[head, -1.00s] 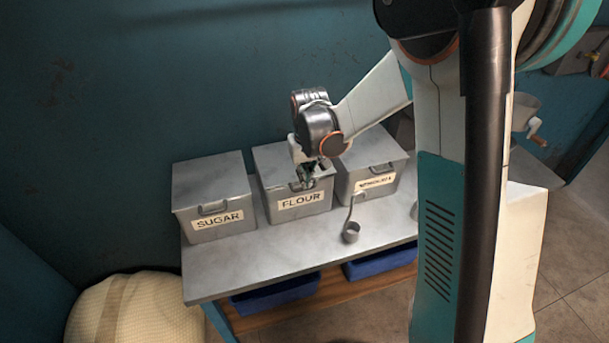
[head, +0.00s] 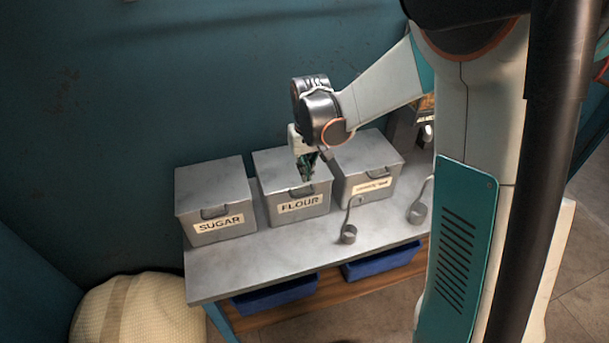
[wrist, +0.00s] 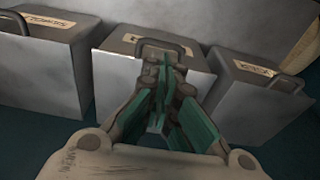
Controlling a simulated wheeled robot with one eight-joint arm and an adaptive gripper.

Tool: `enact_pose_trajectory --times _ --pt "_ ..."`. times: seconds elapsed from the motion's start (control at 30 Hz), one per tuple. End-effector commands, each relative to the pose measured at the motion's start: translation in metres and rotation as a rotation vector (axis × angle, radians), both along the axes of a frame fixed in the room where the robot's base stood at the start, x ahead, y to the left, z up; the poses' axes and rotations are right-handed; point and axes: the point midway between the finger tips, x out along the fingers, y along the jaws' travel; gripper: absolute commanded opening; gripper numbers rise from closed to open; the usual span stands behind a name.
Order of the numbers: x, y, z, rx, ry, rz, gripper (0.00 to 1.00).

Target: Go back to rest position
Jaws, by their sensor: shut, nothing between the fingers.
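My gripper (head: 307,170) hangs from my bent arm over the closed FLOUR box (head: 292,179), in front of its lid in the head view. Its green-lined fingers are together and hold nothing. In the wrist view my gripper (wrist: 160,118) points at the front of the middle box (wrist: 190,75), whose handle (wrist: 160,46) lies just beyond the fingertips. I cannot tell whether the fingers touch the handle.
The SUGAR box (head: 214,196) stands left, another labelled box (head: 364,165) right. Two ladles (head: 349,235) (head: 418,212) rest near the front of the table (head: 240,265). Blue bins (head: 275,295) sit below. A sack (head: 140,310) stands at left.

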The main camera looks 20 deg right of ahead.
Motion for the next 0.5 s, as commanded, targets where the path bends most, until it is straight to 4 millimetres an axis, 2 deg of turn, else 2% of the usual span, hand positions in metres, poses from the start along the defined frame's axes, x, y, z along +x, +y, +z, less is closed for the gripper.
enact_pose_trajectory --times 0.03,0.2,0.33,0.5 --pt "-0.003 0.000 0.015 0.000 0.000 0.000 0.00" --pt "-0.008 0.000 0.043 0.000 0.000 0.000 0.00" --pt "-0.010 0.000 0.056 0.000 0.000 0.000 0.00" --pt "-0.011 0.000 0.061 0.000 0.000 0.000 0.00"
